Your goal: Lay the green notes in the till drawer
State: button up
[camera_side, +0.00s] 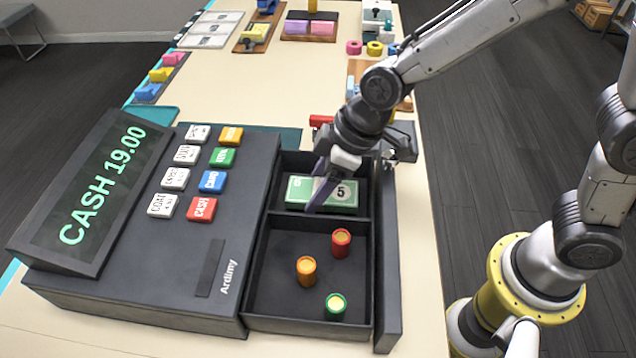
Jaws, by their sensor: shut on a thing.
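The green notes (298,190) are a green bundle with a pale band marked 5. They are in the back compartment of the open till drawer (384,290), level or nearly so. My gripper (322,197) reaches down from above and is shut on the notes near their middle. Its fingers hide part of the bundle. I cannot tell whether the notes touch the compartment floor. The front compartment holds a red roll (341,243), an orange roll (306,270) and a green roll (335,306), all standing apart.
The till (150,265) reads CASH 19.00 and has several coloured and white keys left of the drawer. A divider separates the two compartments. A red object (320,120) lies behind the drawer. Trays and small items stand farther back; the table's middle back is clear.

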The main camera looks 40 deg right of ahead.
jog(key=shift+s+d+f, duration=0.15)
jog(key=shift+s+f, duration=0.05)
jog(key=shift+f, duration=0.4)
jog(key=o, duration=1.3)
jog(key=shift+o, duration=0.2)
jog(key=shift+r, duration=0.1)
jog(key=shift+w+r, duration=0.15)
jog(key=shift+r, duration=2.55)
jog(key=shift+r, duration=2.5)
